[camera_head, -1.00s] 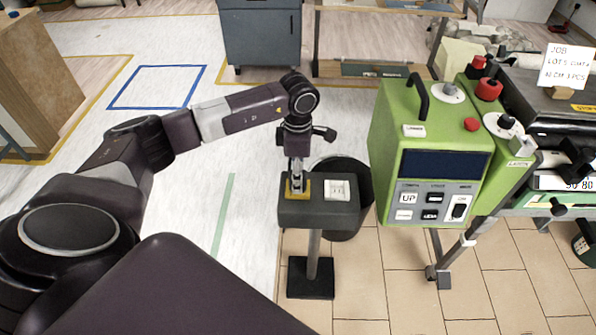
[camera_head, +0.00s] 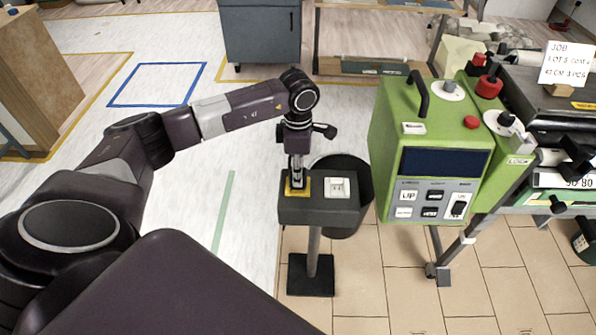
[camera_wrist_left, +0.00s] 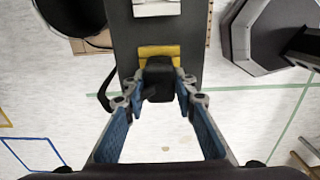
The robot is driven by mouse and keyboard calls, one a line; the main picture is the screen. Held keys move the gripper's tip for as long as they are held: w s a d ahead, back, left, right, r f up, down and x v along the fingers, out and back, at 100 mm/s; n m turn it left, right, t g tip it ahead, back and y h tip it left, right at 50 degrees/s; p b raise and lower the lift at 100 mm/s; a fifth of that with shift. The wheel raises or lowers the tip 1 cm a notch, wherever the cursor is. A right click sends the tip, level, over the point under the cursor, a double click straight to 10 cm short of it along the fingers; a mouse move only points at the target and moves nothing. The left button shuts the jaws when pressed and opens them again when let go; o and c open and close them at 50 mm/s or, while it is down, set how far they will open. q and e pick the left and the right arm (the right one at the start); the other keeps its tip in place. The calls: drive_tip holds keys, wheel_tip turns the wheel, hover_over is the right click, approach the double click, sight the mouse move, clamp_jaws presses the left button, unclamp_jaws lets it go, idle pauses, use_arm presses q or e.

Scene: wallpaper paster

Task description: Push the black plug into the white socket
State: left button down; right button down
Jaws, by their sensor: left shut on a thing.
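The white socket (camera_head: 337,188) sits on the right part of a small dark stand top (camera_head: 318,212). It also shows at the top edge of the left wrist view (camera_wrist_left: 156,7). My left gripper (camera_head: 296,178) points down over a yellow pad (camera_head: 303,194) on the left part of the stand, beside the socket. In the left wrist view its blue-lined fingers (camera_wrist_left: 158,92) are shut on the black plug (camera_wrist_left: 158,78). The plug is at the yellow pad, apart from the socket. I cannot tell whether it touches the pad. My right gripper does not show.
The green machine (camera_head: 433,150) with buttons stands right of the stand. A dark round bin (camera_head: 352,222) is behind the stand. A black cable (camera_wrist_left: 104,92) loops beside the stand in the left wrist view. The floor left of the stand is clear.

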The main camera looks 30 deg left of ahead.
use_arm(q)
drive_tip(key=shift+r, duration=0.15)
drive_tip(key=shift+r+p, duration=0.6)
drive_tip(key=shift+r, duration=0.8)
idle(0.5)
drive_tip(key=shift+p, duration=0.3)
